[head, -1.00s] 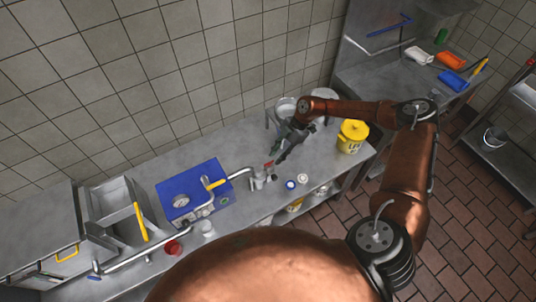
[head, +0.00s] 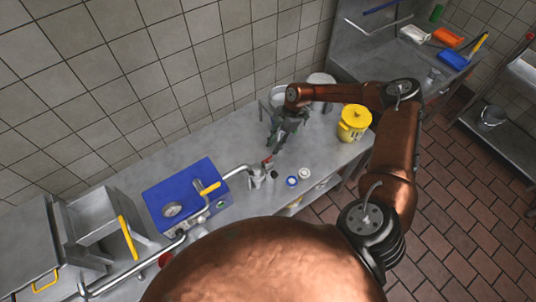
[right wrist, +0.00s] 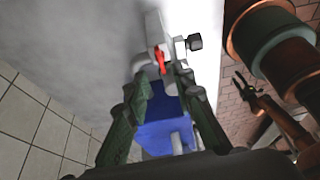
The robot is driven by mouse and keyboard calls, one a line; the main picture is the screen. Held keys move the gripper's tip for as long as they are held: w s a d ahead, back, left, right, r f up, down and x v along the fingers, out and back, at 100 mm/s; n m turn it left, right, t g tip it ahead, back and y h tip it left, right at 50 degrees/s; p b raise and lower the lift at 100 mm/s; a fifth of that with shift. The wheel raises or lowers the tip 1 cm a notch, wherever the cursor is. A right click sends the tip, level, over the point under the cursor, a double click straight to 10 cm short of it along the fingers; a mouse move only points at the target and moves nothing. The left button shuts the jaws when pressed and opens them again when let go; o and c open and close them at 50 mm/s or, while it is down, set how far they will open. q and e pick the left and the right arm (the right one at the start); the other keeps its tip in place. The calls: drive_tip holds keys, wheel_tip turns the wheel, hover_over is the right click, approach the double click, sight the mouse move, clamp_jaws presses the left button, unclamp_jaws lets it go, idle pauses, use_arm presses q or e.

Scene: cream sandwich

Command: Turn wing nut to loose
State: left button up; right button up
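A small red part (head: 267,160), perhaps the wing nut, shows near the end of the pipe (head: 238,171) from the blue machine (head: 186,195). In the right wrist view the red part (right wrist: 160,61) is on a grey fitting (right wrist: 154,30), just beyond my fingertips. My right gripper (head: 275,144) points down above the counter, behind the red part. Its two green-black fingers (right wrist: 162,78) are apart with nothing between them. I cannot tell the nut's exact shape. My left gripper (right wrist: 240,82) shows small at the right of the wrist view, its fingers apart; the head view does not show it.
A yellow lidded bucket (head: 354,123) stands on the counter right of my gripper. A blue-and-white lid (head: 292,181) and a white ring (head: 304,173) lie near the front edge. A dark cylinder (right wrist: 194,42) sits beside the fitting. The tiled wall (head: 200,70) is behind.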

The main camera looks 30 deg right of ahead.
sight(268, 158)
drive_tip(key=x, duration=0.6)
drive_tip(key=shift+f, duration=0.1)
clamp_jaws()
idle(0.3)
